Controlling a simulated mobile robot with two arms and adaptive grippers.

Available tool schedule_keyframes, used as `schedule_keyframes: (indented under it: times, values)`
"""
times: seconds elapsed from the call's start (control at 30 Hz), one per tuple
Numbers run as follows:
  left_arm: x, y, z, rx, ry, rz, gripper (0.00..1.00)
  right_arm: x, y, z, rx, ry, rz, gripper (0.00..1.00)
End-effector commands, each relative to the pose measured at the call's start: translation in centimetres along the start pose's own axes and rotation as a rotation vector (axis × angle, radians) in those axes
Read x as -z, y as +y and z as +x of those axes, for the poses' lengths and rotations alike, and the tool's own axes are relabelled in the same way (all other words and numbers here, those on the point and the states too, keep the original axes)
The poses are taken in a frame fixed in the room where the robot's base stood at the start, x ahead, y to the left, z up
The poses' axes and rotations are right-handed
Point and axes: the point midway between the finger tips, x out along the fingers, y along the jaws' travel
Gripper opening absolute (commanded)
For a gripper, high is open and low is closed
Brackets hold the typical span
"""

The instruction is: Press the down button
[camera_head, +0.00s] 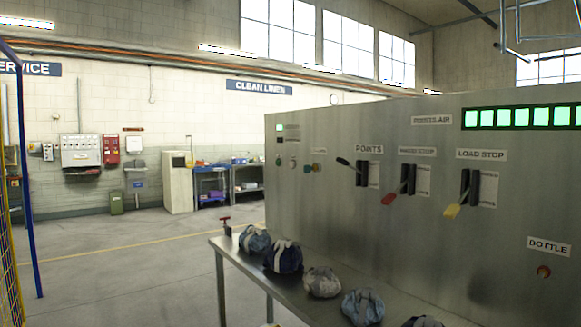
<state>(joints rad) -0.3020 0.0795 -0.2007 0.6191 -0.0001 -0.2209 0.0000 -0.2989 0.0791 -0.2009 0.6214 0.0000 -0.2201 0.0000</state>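A large grey metal control panel (330,220) fills the right side of the view. A red round button (543,272) sits below the BOTTLE label (549,246) at the lower right. Neither of my grippers is in view.
Levers with black (343,162), red (389,199) and yellow (453,211) handles stick out of the panel. A metal table (240,262) in front of it bears several cloth bundles (284,257). Open floor (130,270) lies left; a blue post (27,190) stands at far left.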

Motion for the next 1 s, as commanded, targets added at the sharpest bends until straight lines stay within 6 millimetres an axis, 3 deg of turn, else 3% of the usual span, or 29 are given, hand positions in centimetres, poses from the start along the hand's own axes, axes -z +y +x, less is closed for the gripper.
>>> schedule_keyframes:
  times: [0.3,1.0]
  values:
    - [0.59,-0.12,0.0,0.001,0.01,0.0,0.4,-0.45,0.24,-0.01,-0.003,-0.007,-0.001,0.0]
    - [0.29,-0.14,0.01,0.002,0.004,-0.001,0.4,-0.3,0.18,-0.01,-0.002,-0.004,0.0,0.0]
